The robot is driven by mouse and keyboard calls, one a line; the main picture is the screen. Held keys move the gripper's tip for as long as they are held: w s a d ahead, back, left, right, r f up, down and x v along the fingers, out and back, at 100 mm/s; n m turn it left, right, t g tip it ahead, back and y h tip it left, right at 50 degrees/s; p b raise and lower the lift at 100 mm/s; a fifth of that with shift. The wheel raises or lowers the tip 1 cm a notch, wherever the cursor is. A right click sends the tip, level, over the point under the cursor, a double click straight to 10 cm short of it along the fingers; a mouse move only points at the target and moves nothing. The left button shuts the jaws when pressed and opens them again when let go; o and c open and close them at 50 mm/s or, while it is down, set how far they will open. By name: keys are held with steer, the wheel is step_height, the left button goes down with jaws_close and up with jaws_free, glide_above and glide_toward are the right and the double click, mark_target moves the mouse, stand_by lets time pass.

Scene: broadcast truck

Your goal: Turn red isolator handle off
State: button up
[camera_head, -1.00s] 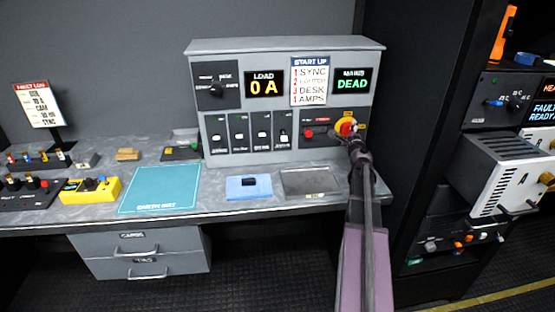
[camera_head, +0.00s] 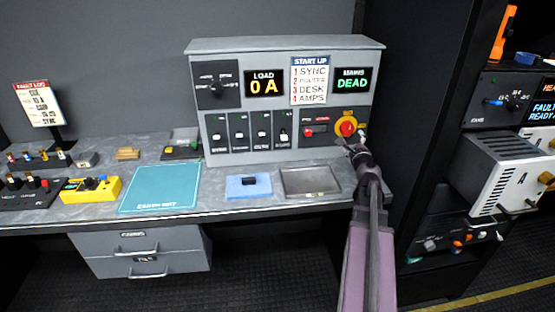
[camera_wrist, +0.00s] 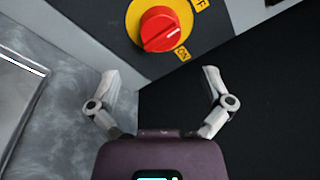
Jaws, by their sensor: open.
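The red isolator handle (camera_head: 347,128) is a round red knob on a yellow disc at the right end of the grey panel's lower row. In the wrist view the handle (camera_wrist: 160,30) is at the top, its white line pointing to the upper right. My gripper (camera_head: 352,143) is just in front of and below the handle. In the wrist view my gripper (camera_wrist: 162,78) is open and empty, its fingers apart from the handle.
The panel's MAINS display (camera_head: 352,80) reads DEAD and the LOAD display (camera_head: 264,84) reads 0 A. A small red button (camera_head: 309,132) sits left of the handle. A grey tray (camera_head: 311,181) lies on the desk below. A dark rack (camera_head: 425,120) stands close on the right.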

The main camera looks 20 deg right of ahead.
steer(key=v, duration=0.5)
steer(key=w+a+n+g+y+p, duration=0.2)
steer(key=a+n, duration=0.6)
steer(key=a, duration=0.5)
steer(key=w+a+n+g+y+p, duration=0.2)
steer(key=a+n+y+p, duration=0.4)
steer(key=a, duration=0.7)
steer(key=w+n+y, duration=0.1)
steer(key=n+y, duration=0.1)
steer(key=y, duration=0.1)
steer(key=shift+w+a+n+p, duration=0.3)
steer(key=shift+w+a+p, duration=0.05)
steer(key=shift+w+p, duration=0.05)
steer(key=shift+r, duration=0.15)
steer(key=s+a+f+n+g+h, duration=0.1)
steer(key=s+a+f+n+g, duration=0.4)
steer(key=s+a+n+g, duration=0.1)
steer(key=s+a+f+n+g+h, duration=0.2)
steer(key=s+a+f+n+g, duration=0.2)
steer(key=a, duration=0.6)
steer(key=s+n+g, duration=0.2)
steer(key=s+n, duration=0.1)
steer(key=s, duration=0.1)
steer(key=shift+a+f+h, duration=0.2)
steer(key=shift+f+h, duration=0.1)
steer(key=shift+f, duration=0.1)
